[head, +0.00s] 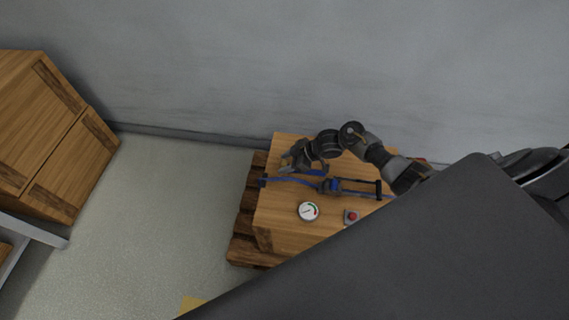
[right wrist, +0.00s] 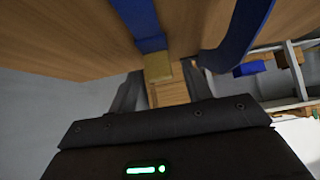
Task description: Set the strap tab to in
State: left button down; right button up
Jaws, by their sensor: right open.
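A blue strap (head: 284,180) runs across the top of a wooden crate (head: 275,221), through a dark buckle (head: 335,185). My right gripper (head: 288,168) is over the crate's far left part, close to the strap. In the right wrist view a blue strap end (right wrist: 147,25) carries a tan-yellow tab (right wrist: 158,68). The tab lies between the two fingers of my right gripper (right wrist: 160,80), which are apart; I cannot tell whether either touches it. A second blue strap length (right wrist: 238,38) passes right of the fingers. My left gripper is not in view.
A round gauge (head: 308,211) and a red button (head: 351,217) are on the crate's near side. The crate stands on a pallet (head: 243,246) by the grey wall (head: 230,70). Larger wooden crates (head: 40,130) stand at left, with clear floor (head: 160,210) between.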

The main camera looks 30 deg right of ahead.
jog(key=shift+w+a+f, duration=0.25)
jog(key=shift+a+f, duration=0.05)
jog(key=shift+f, duration=0.05)
grip_shut()
